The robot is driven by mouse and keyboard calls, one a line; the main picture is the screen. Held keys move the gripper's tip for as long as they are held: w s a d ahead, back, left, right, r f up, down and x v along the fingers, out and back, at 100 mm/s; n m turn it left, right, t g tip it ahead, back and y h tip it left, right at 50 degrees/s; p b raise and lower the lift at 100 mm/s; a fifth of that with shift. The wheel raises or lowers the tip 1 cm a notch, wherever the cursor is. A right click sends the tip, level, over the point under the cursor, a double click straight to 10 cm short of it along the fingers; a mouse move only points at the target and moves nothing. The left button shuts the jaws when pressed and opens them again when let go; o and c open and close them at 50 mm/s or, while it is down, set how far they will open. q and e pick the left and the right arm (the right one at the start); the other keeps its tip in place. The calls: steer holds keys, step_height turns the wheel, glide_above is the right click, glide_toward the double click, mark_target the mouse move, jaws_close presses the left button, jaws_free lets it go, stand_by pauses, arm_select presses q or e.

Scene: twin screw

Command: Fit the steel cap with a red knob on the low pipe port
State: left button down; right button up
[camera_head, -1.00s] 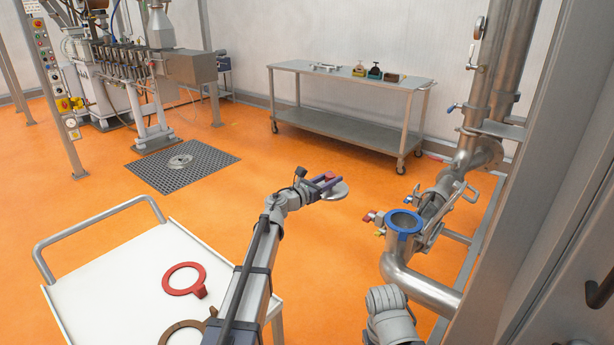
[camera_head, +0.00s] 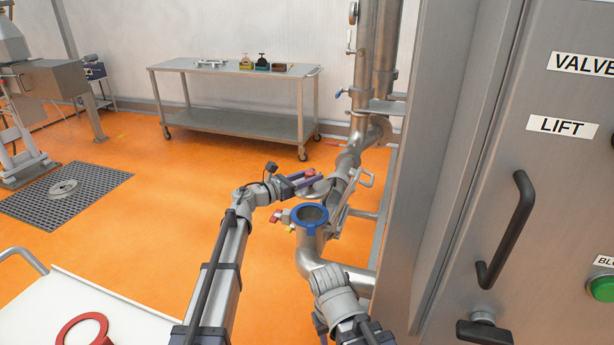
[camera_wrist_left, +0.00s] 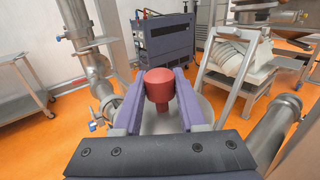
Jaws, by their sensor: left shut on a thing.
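My left gripper (camera_head: 302,180) is shut on the red knob (camera_head: 310,172) of the steel cap. The cap's round plate (camera_head: 312,190) hangs below the fingers, roughly level, just above and behind the low pipe port (camera_head: 311,231) in the head view. The port's open mouth faces up and has a blue ring (camera_head: 296,221) around it. Cap and port are apart. In the left wrist view the red knob (camera_wrist_left: 159,92) stands between the two purple fingers, with the grey plate (camera_wrist_left: 204,105) under it. My right gripper is out of view; only part of that arm shows.
A steel cabinet (camera_head: 500,130) fills the right. A white cart with a red ring (camera_head: 82,330) is lower left.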

arm_select(q)
steer(key=shift+f, duration=0.2)
step_height(320, 180, down, 9)
steer(key=b, duration=0.9)
steer(key=shift+f+b, duration=0.25)
steer(key=shift+b, duration=0.2)
stand_by(0.5)
steer(key=shift+c, duration=2)
jaws_free()
